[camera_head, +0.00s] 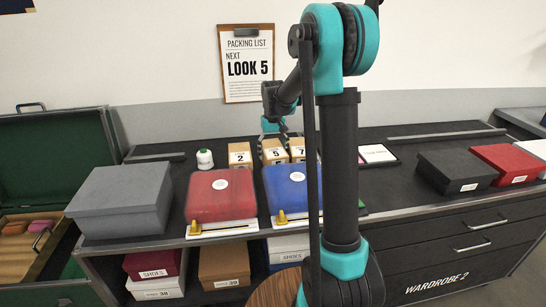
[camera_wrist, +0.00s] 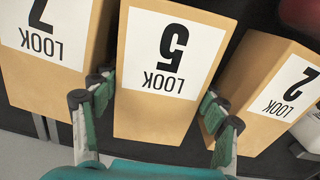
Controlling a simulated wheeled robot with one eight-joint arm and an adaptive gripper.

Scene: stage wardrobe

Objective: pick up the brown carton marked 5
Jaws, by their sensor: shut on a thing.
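The brown carton marked 5 (camera_head: 275,152) stands on the dark counter between two like cartons. In the wrist view the carton (camera_wrist: 160,118) shows its white "LOOK 5" label upside down. My gripper (camera_wrist: 158,105) has one finger on each side of this carton and is shut on it. In the head view my gripper (camera_head: 275,130) is above the carton, partly hidden by its own links. I cannot tell whether the carton is clear of the counter.
Carton 2 (camera_head: 240,155) and carton 7 (camera_head: 297,148) stand close on either side. A red case (camera_head: 220,200), a blue case (camera_head: 285,200) and a grey box (camera_head: 120,198) are in front. A white-topped spool (camera_head: 205,160) stands left. Black and red boxes sit far right.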

